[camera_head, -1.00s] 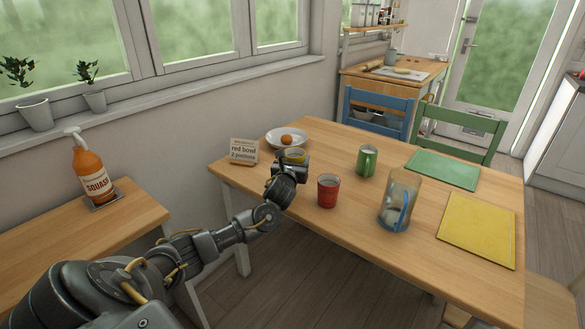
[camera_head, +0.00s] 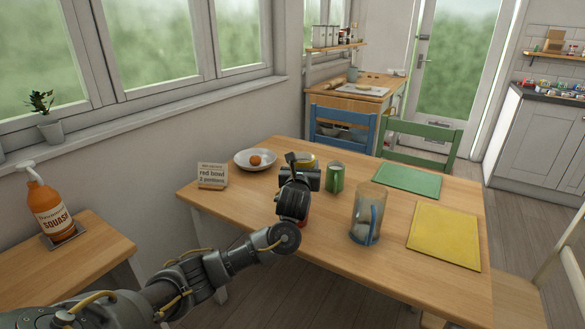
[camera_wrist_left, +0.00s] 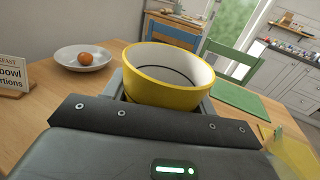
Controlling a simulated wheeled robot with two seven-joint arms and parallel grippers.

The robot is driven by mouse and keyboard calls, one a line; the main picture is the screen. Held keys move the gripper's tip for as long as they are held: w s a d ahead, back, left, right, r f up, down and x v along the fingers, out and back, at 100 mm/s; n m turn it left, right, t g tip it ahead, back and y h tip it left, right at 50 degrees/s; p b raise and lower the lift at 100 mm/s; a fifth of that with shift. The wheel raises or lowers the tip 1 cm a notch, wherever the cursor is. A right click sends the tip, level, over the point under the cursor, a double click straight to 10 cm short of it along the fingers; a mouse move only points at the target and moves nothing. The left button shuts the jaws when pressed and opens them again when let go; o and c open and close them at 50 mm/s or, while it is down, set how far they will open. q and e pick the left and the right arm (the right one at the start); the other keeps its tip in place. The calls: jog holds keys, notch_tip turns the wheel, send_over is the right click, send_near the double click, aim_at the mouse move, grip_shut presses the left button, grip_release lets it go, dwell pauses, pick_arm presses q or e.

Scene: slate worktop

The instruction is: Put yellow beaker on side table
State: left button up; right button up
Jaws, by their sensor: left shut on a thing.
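The yellow beaker (camera_head: 307,160) is mostly hidden behind my left gripper (camera_head: 301,172) in the head view. In the left wrist view the yellow beaker (camera_wrist_left: 165,92) is upright between the fingers, its rim facing up and its inside pale. My left gripper is shut on it over the dining table; I cannot tell how high it is. A small wooden side table (camera_head: 95,258) stands at the left below the window. My right gripper is not in view.
An orange squash bottle (camera_head: 50,208) stands on the side table; its front right part is clear. The dining table (camera_head: 310,250) holds a plate with an orange fruit (camera_head: 255,160), a sign (camera_head: 212,175), a green mug (camera_head: 335,178), a glass jug (camera_head: 367,215) and two mats.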

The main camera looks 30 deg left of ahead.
pick_arm(q)
jog(key=s+d+r+m+t+h, duration=0.2)
jog(key=s+d+r+m+h, duration=0.4)
jog(key=d+h, duration=0.35)
jog(key=s+d+f+m+g+h, duration=0.1)
jog(key=s+d+f+h, duration=0.1)
jog(key=s, duration=0.5)
jog(key=s+d+f+m+g+h, duration=0.1)
jog(key=s+d+f+h, duration=0.1)
jog(key=s+f, duration=0.2)
jog(key=s+d+f+m+h, duration=0.2)
jog(key=s+f, duration=0.1)
jog(key=s, duration=0.6)
jog(key=shift+s+f+g, duration=0.4)
